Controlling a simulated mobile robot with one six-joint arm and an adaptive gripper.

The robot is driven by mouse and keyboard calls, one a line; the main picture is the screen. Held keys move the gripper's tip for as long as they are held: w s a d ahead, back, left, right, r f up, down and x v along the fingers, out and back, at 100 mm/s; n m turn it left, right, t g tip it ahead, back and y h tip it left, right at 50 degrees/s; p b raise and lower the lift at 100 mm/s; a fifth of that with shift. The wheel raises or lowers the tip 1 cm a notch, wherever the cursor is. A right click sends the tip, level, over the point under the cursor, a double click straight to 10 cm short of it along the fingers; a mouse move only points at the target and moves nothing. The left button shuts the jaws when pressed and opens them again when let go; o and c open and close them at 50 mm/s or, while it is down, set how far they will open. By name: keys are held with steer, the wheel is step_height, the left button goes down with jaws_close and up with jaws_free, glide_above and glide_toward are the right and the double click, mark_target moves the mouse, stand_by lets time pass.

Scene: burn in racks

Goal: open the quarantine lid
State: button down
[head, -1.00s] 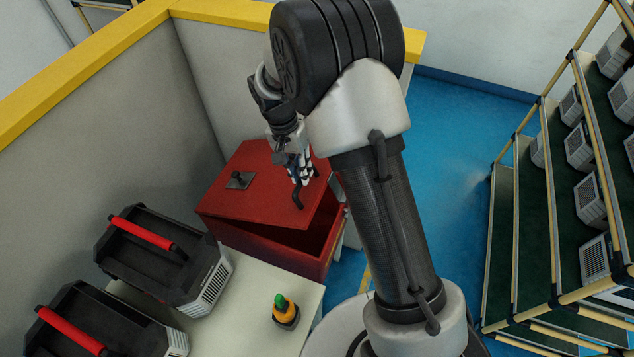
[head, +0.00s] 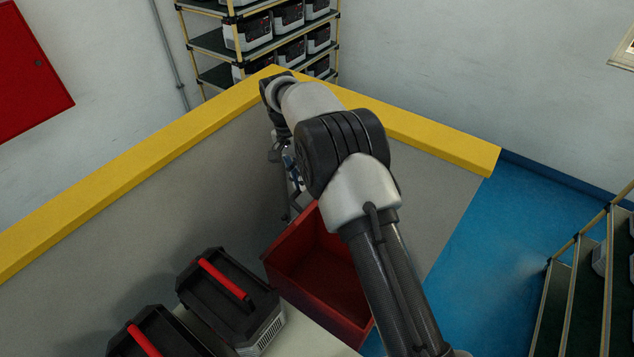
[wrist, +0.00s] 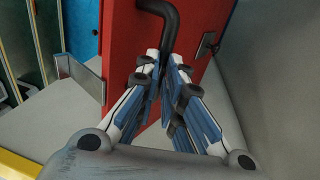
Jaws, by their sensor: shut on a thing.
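The red quarantine box (head: 312,312) stands against the grey partition in the head view, its top open and its empty-looking inside visible. Its red lid (wrist: 119,62) is raised in the wrist view; in the head view the lid is mostly hidden by the arm or seen nearly edge-on. A bent black handle (wrist: 170,22) sticks out from the lid. My gripper (wrist: 168,65) is shut on this handle, with its blue and white fingers around the handle's lower part. In the head view my gripper (head: 291,172) is above the back of the box, partly hidden.
Two black cases with red handles (head: 228,292) stand left of the box on a pale table. The grey partition with a yellow top (head: 130,168) rises close behind the gripper. Racks stand beyond it and at right. Blue floor (head: 500,240) is free at right.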

steer(key=shift+w+a+f+p, duration=0.25)
steer(key=shift+a+f+p, duration=0.05)
steer(key=shift+a, duration=0.3)
steer(key=shift+w+a+f+p, duration=0.2)
steer(key=shift+a+f+p, duration=0.1)
steer(key=shift+a, duration=0.35)
steer(key=shift+w+a+f+p, duration=0.25)
steer(key=shift+a+f+p, duration=0.05)
steer(key=shift+a, duration=0.3)
steer(key=c, duration=1.1)
jaws_free()
steer(key=shift+w+a+f, duration=0.25)
steer(key=shift+w+f, duration=0.05)
steer(key=shift+w, duration=0.2)
steer(key=shift+w+r, duration=0.1)
steer(key=c, duration=0.5)
steer(key=shift+w+r, duration=0.1)
steer(key=shift+r, duration=0.1)
step_height(320, 180, up, 7)
steer(key=shift+w+a, duration=0.35)
steer(key=shift+a, duration=0.1)
